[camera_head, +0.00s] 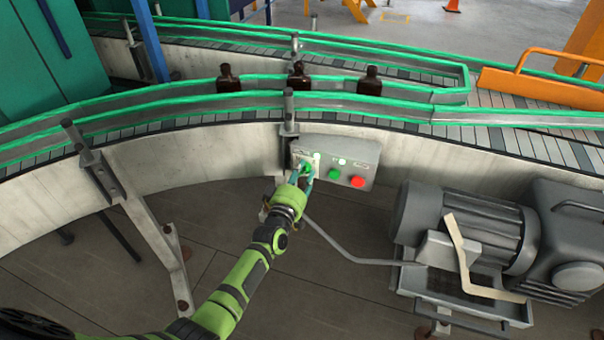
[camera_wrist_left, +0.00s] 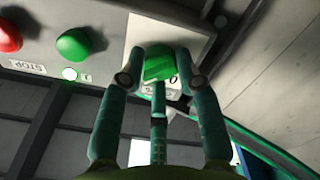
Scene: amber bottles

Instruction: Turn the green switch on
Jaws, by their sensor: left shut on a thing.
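The green switch (camera_wrist_left: 160,67) sits on a pale square plate at one end of a grey control box (camera_head: 366,158). In the head view the switch is mostly covered by my left gripper (camera_head: 303,172). In the left wrist view my left gripper (camera_wrist_left: 160,75) has its fingers closed around the switch, touching its sides. A "0" mark shows beside the switch; the rest of the marking is hidden. My right gripper is in neither view.
A green button (camera_head: 334,174) and a red button (camera_head: 358,182) are on the same box. A grey motor (camera_head: 460,225) stands to the right. Several amber bottles, one at the middle (camera_head: 299,75), stand on the curved conveyor (camera_head: 180,108) behind the box.

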